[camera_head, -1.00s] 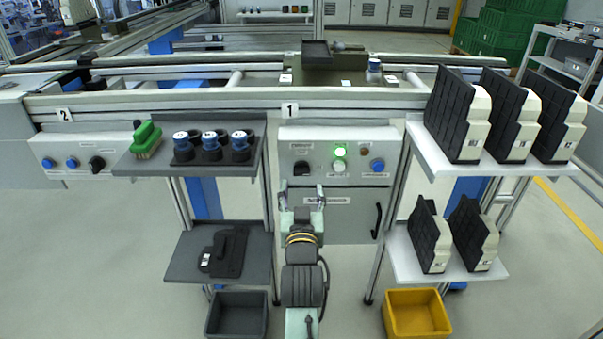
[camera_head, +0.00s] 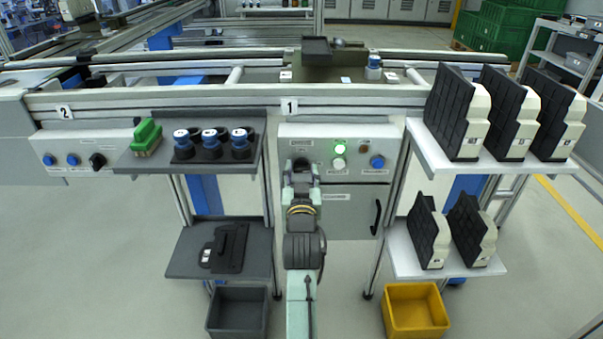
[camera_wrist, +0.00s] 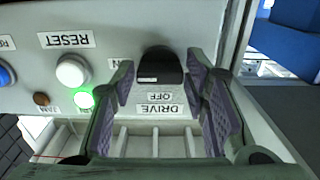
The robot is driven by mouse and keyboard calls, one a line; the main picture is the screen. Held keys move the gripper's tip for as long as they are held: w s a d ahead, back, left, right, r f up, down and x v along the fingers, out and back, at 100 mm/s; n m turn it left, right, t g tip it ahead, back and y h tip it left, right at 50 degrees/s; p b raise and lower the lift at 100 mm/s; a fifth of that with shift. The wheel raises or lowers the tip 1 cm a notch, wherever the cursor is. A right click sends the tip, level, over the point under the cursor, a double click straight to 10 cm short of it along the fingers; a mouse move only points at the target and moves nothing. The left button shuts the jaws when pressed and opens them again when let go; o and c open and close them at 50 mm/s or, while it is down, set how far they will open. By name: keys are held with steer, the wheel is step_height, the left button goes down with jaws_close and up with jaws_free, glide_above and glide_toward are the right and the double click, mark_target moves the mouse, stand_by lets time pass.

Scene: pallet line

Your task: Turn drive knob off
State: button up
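The black drive knob (camera_wrist: 160,65) sits on the light control panel (camera_wrist: 105,22). The "DRIVE OFF" label (camera_wrist: 158,105) beside it appears upside down in the wrist view. My gripper (camera_wrist: 160,82) is open, with its purple-padded fingers on either side of the knob. Narrow gaps show between knob and pads, so I see no firm hold. In the head view my gripper (camera_head: 301,172) is at the panel's left part, under sign 1, and partly covers the knob. The knob's exact pointing direction is hard to tell.
A lit green lamp (camera_head: 340,148), a white reset button (camera_head: 338,163) and a blue button (camera_head: 377,162) are right of the knob. A dark shelf with blue-topped parts (camera_head: 209,139) stands close left; a white shelf (camera_head: 424,150) with black-faced parts stands right.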

steer(key=c, duration=0.8)
steer(key=shift+o, duration=0.2)
steer(key=shift+n, duration=0.4)
steer(key=n, duration=0.3)
steer(key=shift+n+p, duration=0.3)
steer(key=shift+p, duration=0.05)
steer(key=n, duration=0.4)
steer(key=shift+n, duration=0.3)
steer(key=n, duration=0.4)
steer(key=shift+n, duration=0.3)
steer(key=n, duration=0.4)
steer(key=shift+n, duration=0.3)
